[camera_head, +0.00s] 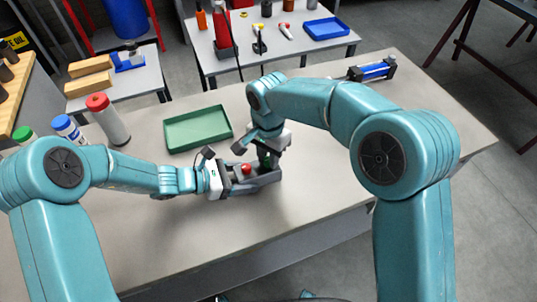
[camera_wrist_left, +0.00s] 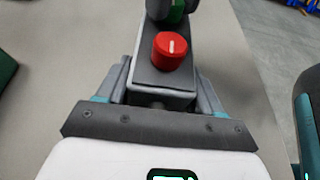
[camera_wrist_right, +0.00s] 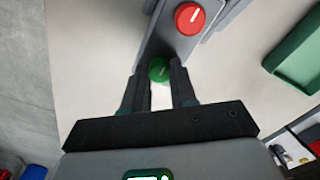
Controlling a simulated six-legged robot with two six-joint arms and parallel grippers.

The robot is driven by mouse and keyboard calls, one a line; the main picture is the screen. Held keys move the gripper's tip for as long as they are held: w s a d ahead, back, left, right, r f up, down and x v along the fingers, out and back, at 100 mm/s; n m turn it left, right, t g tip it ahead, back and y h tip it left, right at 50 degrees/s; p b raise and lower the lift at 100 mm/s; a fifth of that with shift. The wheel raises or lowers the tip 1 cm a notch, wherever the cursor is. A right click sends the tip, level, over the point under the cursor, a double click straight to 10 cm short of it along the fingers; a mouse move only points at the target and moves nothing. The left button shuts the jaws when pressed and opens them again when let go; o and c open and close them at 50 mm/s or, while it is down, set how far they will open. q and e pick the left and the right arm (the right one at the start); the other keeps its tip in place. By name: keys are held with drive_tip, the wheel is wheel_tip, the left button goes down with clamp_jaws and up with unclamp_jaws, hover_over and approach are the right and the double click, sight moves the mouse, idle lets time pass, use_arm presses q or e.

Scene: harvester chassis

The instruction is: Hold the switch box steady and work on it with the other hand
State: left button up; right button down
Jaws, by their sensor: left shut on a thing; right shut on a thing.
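The switch box (camera_head: 262,180) is a grey box on the table, with a red knob (camera_head: 246,169) with a white line on top and a green knob or button (camera_wrist_right: 159,69). The red knob also shows in the left wrist view (camera_wrist_left: 169,50). My left gripper (camera_head: 228,178) is shut on the near end of the box, with a finger along each side in the left wrist view. My right gripper (camera_head: 267,158) comes down from above at the other end. Its fingers are shut around the green knob in the right wrist view and partly hide it.
A green tray (camera_head: 198,128) lies behind the box. Bottles with red (camera_head: 107,118), blue (camera_head: 69,130) and green caps stand at the left. A blue and black cylinder part (camera_head: 372,71) lies at the back right. The table front and right side are clear.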

drive_tip(key=n, duration=0.4)
drive_tip(key=shift+n, duration=0.3)
drive_tip(key=n, duration=0.8)
drive_tip(key=shift+n, duration=2.3)
drive_tip(key=c, duration=0.9)
unclamp_jaws()
drive_tip(key=shift+r, duration=0.15)
